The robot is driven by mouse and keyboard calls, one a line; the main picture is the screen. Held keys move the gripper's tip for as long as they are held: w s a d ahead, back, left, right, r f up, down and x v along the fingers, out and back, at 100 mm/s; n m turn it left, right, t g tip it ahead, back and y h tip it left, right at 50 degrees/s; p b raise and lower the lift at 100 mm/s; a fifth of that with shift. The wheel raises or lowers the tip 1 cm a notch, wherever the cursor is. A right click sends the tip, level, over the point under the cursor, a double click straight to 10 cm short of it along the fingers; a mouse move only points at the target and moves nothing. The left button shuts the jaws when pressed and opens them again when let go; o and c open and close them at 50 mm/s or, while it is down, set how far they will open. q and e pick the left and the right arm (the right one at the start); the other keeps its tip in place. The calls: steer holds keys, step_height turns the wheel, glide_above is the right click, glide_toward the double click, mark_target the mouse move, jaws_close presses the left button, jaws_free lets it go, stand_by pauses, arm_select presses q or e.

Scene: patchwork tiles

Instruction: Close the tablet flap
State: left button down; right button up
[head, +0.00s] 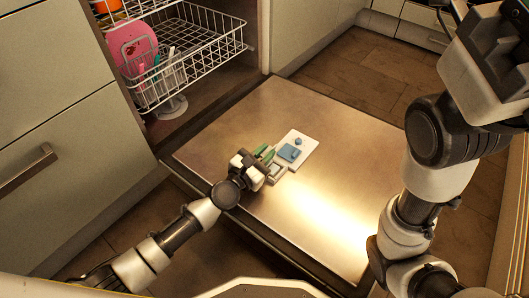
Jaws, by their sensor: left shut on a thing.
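The tablet dispenser (306,143) is a pale plate on the inner face of the lowered dishwasher door. A blue tablet (289,152) lies in it, with a small blue round part (298,141) beside it. The tablet flap (277,172) appears as a small pale piece at the dispenser's near left end. The tablet is uncovered. My left gripper (267,154), with green fingertips, is at this end and shut on what looks like the flap; the fingers partly hide the contact. My right arm rises on the right; its gripper is out of view.
The open dishwasher door (230,120) lies flat, mostly bare around the dispenser. The lower wire rack (200,62) at upper left holds a pink plate (133,48) and other dishes. A drawer front with a handle (28,170) stands at left.

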arm_select(q)
steer(key=shift+s+d+m, duration=0.15)
steer(key=shift+d+m, duration=0.05)
steer(key=shift+m, duration=0.4)
steer(key=shift+s+d+m, duration=0.1)
steer(key=shift+d+m, duration=0.05)
steer(key=shift+m, duration=0.45)
steer(key=m, duration=0.2)
steer(key=d+m, duration=0.1)
steer(key=shift+s+f, duration=0.35)
steer(key=shift+d+f+m, duration=0.1)
steer(key=shift+d+m, duration=0.05)
steer(key=shift+m, duration=0.45)
steer(key=shift+s, duration=0.1)
